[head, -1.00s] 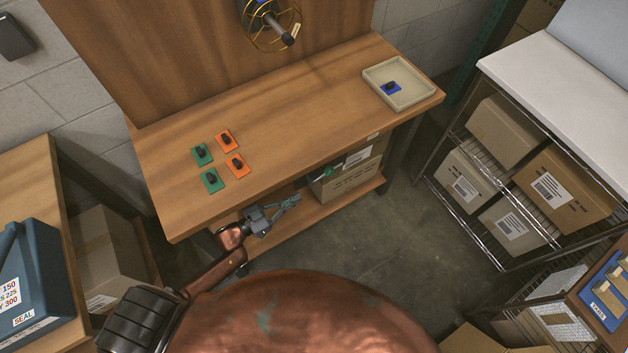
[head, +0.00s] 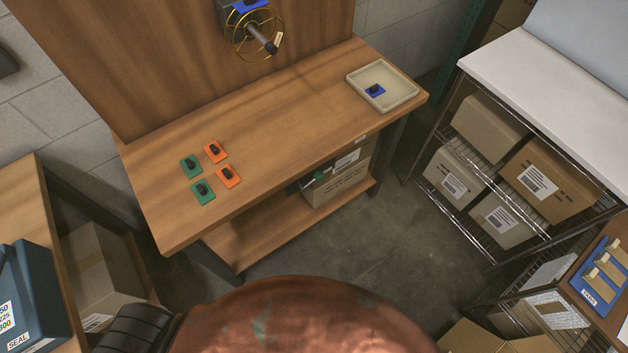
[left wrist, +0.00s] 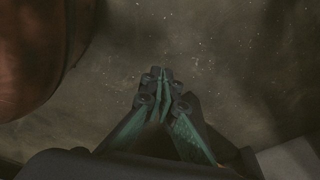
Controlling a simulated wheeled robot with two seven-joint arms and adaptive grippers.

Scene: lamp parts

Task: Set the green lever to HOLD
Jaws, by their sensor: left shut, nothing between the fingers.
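A small green-tipped part, probably the green lever (head: 319,177), shows under the front edge of the workbench (head: 270,125), beside a cardboard box. Its setting and any HOLD mark are too small to read. My left gripper (left wrist: 161,74) is shut and empty in the left wrist view, over bare grey floor. It is out of the head view, and the lever does not show in the left wrist view. My right gripper is in neither view.
Green and orange plates with black knobs (head: 202,191) lie on the bench's left part. A beige tray (head: 401,100) holds a blue plate at its right end. The cardboard box (head: 338,188) fills the lower shelf's right; its left part is bare.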

